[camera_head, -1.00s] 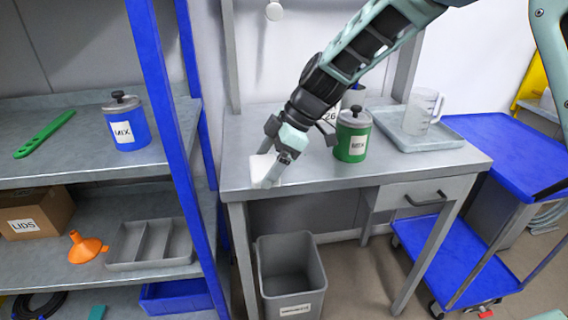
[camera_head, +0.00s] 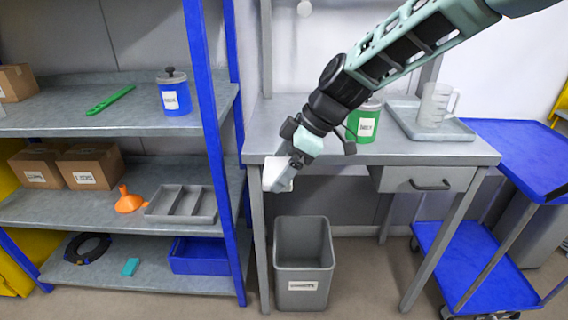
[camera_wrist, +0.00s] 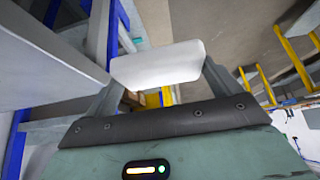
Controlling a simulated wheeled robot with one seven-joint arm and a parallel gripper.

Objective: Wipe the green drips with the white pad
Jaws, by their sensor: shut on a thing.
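My gripper (camera_head: 283,167) is shut on the white pad (camera_head: 278,175). It holds the pad at the front left edge of the grey workbench (camera_head: 420,153), and the pad seems to be in front of the edge. In the wrist view the white pad (camera_wrist: 158,63) sits between the two fingers, and its visible face looks clean. A green drum (camera_head: 364,123) with a white label stands on the bench, partly hidden behind my arm. No green drips show in these frames.
A grey bin (camera_head: 304,250) stands on the floor below the gripper. A tray (camera_head: 405,112) with a clear jug (camera_head: 433,104) sits on the bench's right. Left are shelves with a blue drum (camera_head: 174,95) and a blue upright (camera_head: 208,130). A blue cart (camera_head: 520,150) stands right.

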